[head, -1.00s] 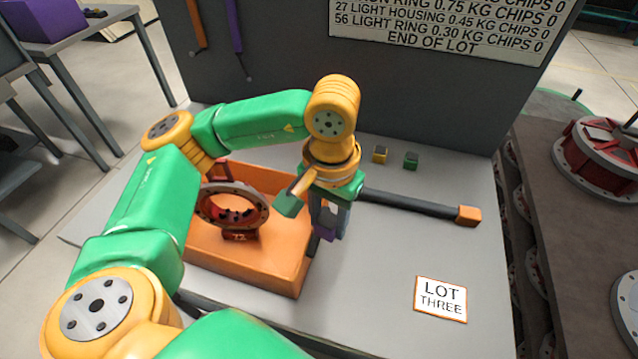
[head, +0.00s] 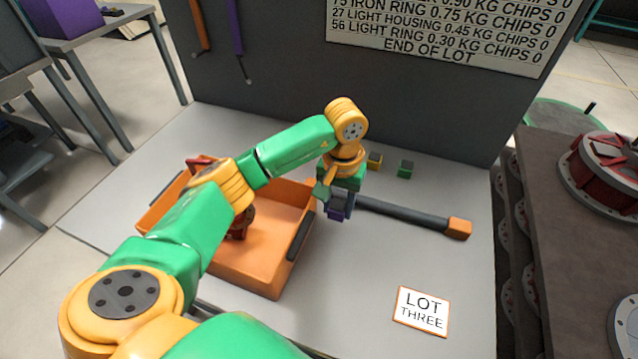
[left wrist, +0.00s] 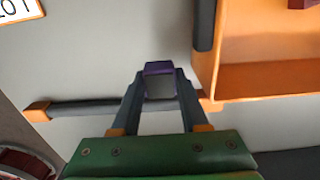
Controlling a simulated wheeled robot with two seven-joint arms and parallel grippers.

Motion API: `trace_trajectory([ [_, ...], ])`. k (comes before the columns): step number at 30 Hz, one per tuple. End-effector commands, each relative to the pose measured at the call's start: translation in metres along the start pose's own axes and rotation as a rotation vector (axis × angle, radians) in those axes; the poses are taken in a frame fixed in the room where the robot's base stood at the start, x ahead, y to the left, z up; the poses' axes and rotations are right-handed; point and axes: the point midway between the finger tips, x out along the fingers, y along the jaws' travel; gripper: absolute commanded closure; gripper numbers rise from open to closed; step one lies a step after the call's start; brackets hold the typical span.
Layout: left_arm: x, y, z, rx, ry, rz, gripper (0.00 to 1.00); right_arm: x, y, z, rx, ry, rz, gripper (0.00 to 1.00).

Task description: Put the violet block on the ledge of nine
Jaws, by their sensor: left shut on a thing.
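My left gripper (head: 341,205) is shut on the violet block (head: 336,214) and holds it above the grey table, just right of the orange tray. In the left wrist view the violet block (left wrist: 159,68) sits between the two fingertips, with table surface behind it. I cannot make out a ledge marked nine. My right gripper is not in view.
The orange tray (head: 262,283) holds a red part, mostly hidden by my arm. A dark bar with an orange end (head: 459,228) lies right of the gripper. A LOT THREE card (head: 421,311) lies at the front right. A grey panel (head: 290,75) stands behind.

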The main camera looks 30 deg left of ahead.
Motion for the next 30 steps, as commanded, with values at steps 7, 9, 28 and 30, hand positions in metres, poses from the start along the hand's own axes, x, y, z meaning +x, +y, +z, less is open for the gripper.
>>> trace_trajectory([
  [7, 0.045, 0.0, 0.0, 0.0, -0.002, 0.001, 1.0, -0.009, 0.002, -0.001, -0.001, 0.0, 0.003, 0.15],
  [9, 0.047, 0.0, 0.0, 0.0, 0.001, 0.001, 1.0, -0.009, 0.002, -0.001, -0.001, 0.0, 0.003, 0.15],
  [28, 0.05, 0.0, 0.0, 0.001, 0.001, 0.001, 0.26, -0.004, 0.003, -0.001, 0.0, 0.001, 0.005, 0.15],
  [30, 0.049, 0.0, 0.0, 0.001, 0.001, 0.001, 0.26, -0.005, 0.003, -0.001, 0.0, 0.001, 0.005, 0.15],
])
